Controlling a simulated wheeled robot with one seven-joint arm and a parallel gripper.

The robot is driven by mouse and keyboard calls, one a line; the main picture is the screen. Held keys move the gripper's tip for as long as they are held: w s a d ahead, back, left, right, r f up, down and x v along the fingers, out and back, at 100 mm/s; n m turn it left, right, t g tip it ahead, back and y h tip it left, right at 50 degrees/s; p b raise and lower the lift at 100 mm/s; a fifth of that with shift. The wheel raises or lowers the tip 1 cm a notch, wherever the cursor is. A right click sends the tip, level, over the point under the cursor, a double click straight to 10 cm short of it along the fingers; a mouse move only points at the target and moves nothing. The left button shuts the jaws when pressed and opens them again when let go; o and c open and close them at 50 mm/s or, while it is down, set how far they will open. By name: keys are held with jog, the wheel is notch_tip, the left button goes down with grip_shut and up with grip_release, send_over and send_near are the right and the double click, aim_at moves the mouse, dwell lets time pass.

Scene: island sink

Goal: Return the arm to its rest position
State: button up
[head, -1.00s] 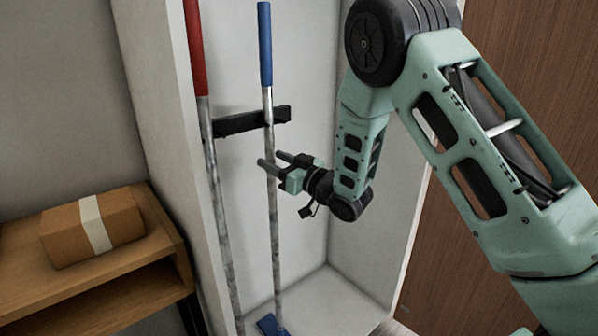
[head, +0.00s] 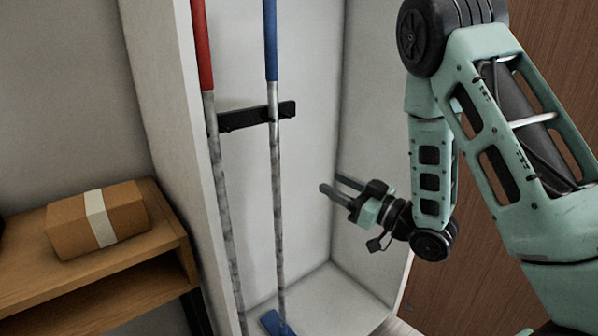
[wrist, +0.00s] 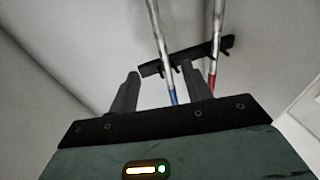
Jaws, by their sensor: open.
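My gripper (head: 336,186) is open and empty in the head view, in front of the open white cabinet and to the right of the blue-handled pole. Its two fingers point left and do not touch either pole. In the wrist view my gripper's fingers (wrist: 157,92) are spread apart. The blue-handled pole (head: 276,160) stands upright in the cabinet against a black wall holder (head: 245,118), its blue foot (head: 272,322) on the cabinet floor. The red-handled pole (head: 223,180) stands to its left at the same holder. Both poles also show beyond the fingers in the wrist view.
The white cabinet (head: 170,110) has a side wall at left and a floor at the bottom. A wooden shelf (head: 130,262) with a taped cardboard box (head: 125,212) stands left of it. A brown wood panel (head: 545,60) is at the right.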

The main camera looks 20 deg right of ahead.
jog(key=s+a+f+g+h, duration=0.2)
jog(key=a+g+h, duration=0.15)
jog(key=a, duration=0.25)
jog(key=s+a+f+g+h, duration=0.2)
jog(key=a+g, duration=0.3)
jog(key=a, duration=0.1)
jog(key=s+a+r+n+g+h, duration=0.15)
jog(key=s+g, duration=0.25)
jog(key=s, duration=0.8)
jog(key=s+a+r+g+h, duration=0.1)
jog(key=s+a+g+h, duration=0.3)
jog(key=s, duration=0.8)
notch_tip(320, 180, up, 21)
jog(key=d+y+p, duration=0.1)
jog(key=d+p, duration=0.1)
jog(key=p, duration=1.9)
jog(key=shift+d, duration=0.35)
jog(key=shift+w+f+g, duration=0.1)
jog(key=shift+f+g, duration=0.05)
jog(key=shift+g, duration=0.1)
